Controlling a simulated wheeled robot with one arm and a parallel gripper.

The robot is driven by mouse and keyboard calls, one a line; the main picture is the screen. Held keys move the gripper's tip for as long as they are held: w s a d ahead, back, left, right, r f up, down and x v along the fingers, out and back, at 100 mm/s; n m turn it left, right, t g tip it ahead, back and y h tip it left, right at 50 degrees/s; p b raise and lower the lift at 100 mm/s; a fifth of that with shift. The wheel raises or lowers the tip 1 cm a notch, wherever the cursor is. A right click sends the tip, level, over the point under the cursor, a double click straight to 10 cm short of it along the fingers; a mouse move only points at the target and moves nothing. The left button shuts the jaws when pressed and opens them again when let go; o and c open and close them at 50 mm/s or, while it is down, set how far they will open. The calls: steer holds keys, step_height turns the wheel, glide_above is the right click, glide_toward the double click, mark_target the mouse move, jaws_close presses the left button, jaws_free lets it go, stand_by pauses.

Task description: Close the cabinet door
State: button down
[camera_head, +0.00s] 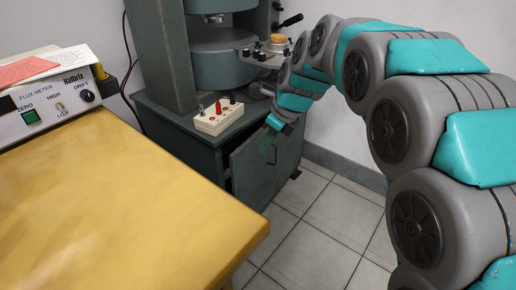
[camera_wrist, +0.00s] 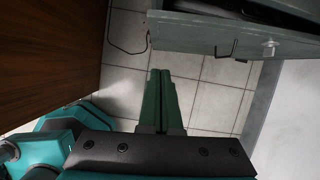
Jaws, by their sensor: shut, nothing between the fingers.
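The grey-green cabinet (camera_head: 180,135) stands under the large magnet. Its door (camera_head: 288,158) is ajar, with a dark gap along its left side, and carries a dark handle (camera_head: 271,155). In the wrist view the door (camera_wrist: 190,34) crosses the top, with its handle (camera_wrist: 226,50) and a small metal latch (camera_wrist: 268,47); a dark opening shows behind it.
A yellow-topped table (camera_head: 130,200) with a flux meter (camera_head: 50,105) fills the left. A white box with plugs (camera_head: 217,121) sits on the cabinet top. The tiled floor (camera_head: 320,225) is clear. A brown wooden panel (camera_wrist: 45,60) borders the left of the wrist view.

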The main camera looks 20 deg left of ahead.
steer(key=shift+w+a+f+b, duration=0.15)
steer(key=shift+w+a+f, duration=0.1)
steer(key=shift+a+f, duration=0.95)
steer(key=shift+w+a+f+b, duration=0.15)
steer(key=shift+w+a+f, duration=0.05)
steer(key=shift+a+f, duration=1.05)
steer(key=shift+w+a+f+b, duration=0.15)
steer(key=shift+w+a+f, duration=0.1)
steer(key=shift+a+f, duration=0.95)
steer(key=shift+d+f, duration=0.1)
steer(key=shift+d, duration=0.05)
